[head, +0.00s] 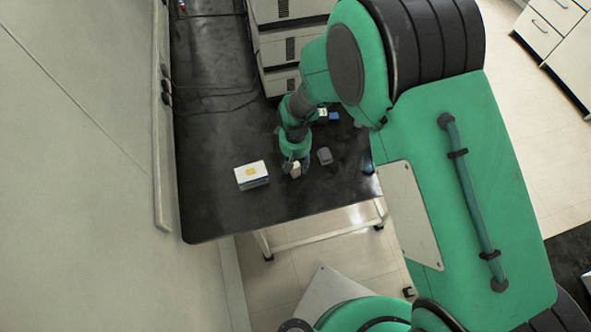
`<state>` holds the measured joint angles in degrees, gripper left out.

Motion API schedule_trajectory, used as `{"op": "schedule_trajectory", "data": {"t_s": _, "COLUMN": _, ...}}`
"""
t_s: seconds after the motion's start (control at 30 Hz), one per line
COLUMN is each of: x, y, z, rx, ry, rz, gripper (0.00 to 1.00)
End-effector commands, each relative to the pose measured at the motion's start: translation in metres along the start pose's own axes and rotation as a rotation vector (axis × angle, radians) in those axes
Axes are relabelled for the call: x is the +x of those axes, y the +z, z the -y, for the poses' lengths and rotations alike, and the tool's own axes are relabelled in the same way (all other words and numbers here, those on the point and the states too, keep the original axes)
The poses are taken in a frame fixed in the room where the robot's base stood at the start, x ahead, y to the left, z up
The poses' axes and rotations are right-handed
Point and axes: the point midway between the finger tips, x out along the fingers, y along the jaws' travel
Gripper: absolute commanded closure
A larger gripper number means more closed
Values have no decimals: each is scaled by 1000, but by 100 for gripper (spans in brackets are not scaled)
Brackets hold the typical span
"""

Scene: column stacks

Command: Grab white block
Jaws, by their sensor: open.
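My gripper (292,166) is at the end of the green arm, low over the black bench top, and is open. A small cream-white block (296,170) shows right at its fingertips; at this size I cannot tell whether the fingers touch it. The fingers partly hide it. A larger white box (251,175) with a yellow patch on top and a blue lower side sits on the bench to the left, apart from the gripper.
A small grey object (325,156) stands just right of the gripper. A blue block (334,116) and a whitish item (322,113) lie farther back beside my arm. White equipment (285,45) stands at the back. The black bench (215,205) is clear at its front left.

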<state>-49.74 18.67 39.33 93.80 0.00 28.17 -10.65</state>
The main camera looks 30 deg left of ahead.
Motion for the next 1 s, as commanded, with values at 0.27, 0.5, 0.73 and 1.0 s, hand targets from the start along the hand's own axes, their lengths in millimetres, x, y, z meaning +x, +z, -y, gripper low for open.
{"op": "schedule_trajectory", "data": {"t_s": 0.27, "x": 0, "y": 0, "z": 0, "rx": 0, "ry": 0, "rz": 0, "gripper": 53}}
{"op": "schedule_trajectory", "data": {"t_s": 0.5, "x": 14, "y": 1, "z": 0, "rx": 0, "ry": -1, "rz": 3, "gripper": 53}}
{"op": "schedule_trajectory", "data": {"t_s": 0.73, "x": 41, "y": 1, "z": 0, "rx": 0, "ry": 0, "rz": 2, "gripper": 53}}
{"op": "schedule_trajectory", "data": {"t_s": 1.0, "x": 52, "y": 0, "z": -1, "rx": 0, "ry": 0, "rz": -1, "gripper": 53}}
